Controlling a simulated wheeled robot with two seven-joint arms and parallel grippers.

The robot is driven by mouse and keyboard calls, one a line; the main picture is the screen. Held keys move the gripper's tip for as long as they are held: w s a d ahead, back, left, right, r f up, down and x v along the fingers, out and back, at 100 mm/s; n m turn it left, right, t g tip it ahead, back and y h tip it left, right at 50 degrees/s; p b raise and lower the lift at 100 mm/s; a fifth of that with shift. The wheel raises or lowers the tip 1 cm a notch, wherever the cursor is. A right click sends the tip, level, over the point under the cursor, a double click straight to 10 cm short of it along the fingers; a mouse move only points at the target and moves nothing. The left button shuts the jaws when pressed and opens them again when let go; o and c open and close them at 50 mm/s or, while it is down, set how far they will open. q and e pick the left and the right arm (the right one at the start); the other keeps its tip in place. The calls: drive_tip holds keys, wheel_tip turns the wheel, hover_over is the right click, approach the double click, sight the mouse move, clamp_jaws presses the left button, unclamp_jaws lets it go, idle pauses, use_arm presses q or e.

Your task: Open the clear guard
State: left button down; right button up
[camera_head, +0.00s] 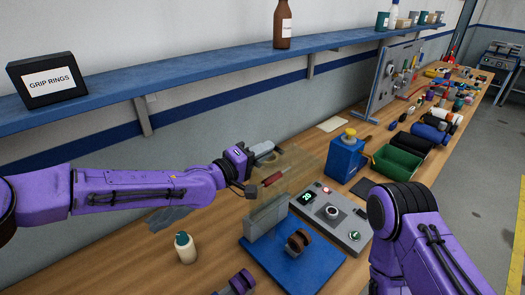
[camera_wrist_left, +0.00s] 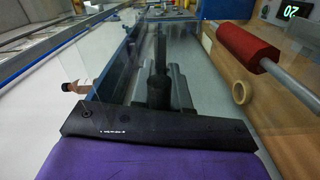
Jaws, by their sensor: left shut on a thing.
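A grey control panel (camera_head: 345,222) with a lit display stands right of the guard. A blue box with a yellow top (camera_head: 345,158) and a green bin (camera_head: 397,164) stand behind. A cream bottle (camera_head: 185,248) stands at front left. A blue shelf (camera_head: 200,88) runs above.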

use_arm(q)
drive_tip(key=c, duration=1.1)
unclamp_jaws()
drive_tip(key=shift+s+a+f, duration=0.1)
drive_tip(key=shift+a, duration=0.15)
drive_tip(key=b+v, duration=0.4)
drive_tip(key=v, duration=0.6)
